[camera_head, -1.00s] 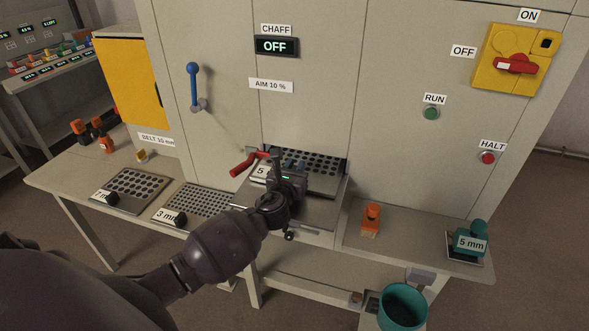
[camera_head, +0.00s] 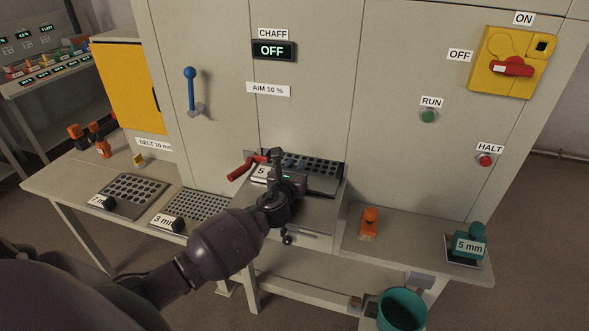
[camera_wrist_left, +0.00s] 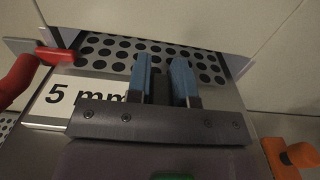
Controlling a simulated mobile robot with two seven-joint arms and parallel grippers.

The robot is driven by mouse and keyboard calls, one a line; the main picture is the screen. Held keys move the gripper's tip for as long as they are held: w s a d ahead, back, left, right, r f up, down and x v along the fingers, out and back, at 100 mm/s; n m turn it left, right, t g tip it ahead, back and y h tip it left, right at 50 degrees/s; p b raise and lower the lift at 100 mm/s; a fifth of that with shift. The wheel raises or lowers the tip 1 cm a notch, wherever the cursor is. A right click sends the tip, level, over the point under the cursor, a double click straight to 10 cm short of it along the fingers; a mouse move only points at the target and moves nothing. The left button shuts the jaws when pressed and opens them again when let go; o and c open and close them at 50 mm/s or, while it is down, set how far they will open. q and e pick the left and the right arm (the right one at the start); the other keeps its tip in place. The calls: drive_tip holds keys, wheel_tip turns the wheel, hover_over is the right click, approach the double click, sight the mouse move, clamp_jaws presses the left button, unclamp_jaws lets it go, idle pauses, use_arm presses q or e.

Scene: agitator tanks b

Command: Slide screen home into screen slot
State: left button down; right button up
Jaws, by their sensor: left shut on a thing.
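The 5 mm screen (camera_head: 318,169) is a grey perforated plate with a white label, lying partly in the slot opening at the front of the cabinet. Its holed part also shows in the left wrist view (camera_wrist_left: 101,53), behind the label. My left gripper (camera_head: 277,158) is over the front part of the screen. In the left wrist view its blue-padded fingers (camera_wrist_left: 162,80) are shut on a dark upright handle on the screen. The fingers cover part of the label. The screen's far end and the inside of the slot are hidden. My right gripper is not in view.
A red lever (camera_head: 245,168) stands just left of the slot. Screens marked 3 mm (camera_head: 203,206) and another (camera_head: 137,190) lie on the bench to the left. An orange-handled brush (camera_head: 370,222), a teal 5 mm item (camera_head: 470,240) and a teal bucket (camera_head: 402,310) are on the right.

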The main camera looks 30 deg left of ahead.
use_arm(q)
drive_tip(key=shift+b+x, duration=0.35)
drive_tip(key=shift+x, duration=1.35)
drive_tip(key=c, duration=0.9)
unclamp_jaws()
drive_tip(key=v, duration=1)
drive_tip(key=shift+s+d, duration=0.1)
drive_tip(key=shift+s, duration=0.3)
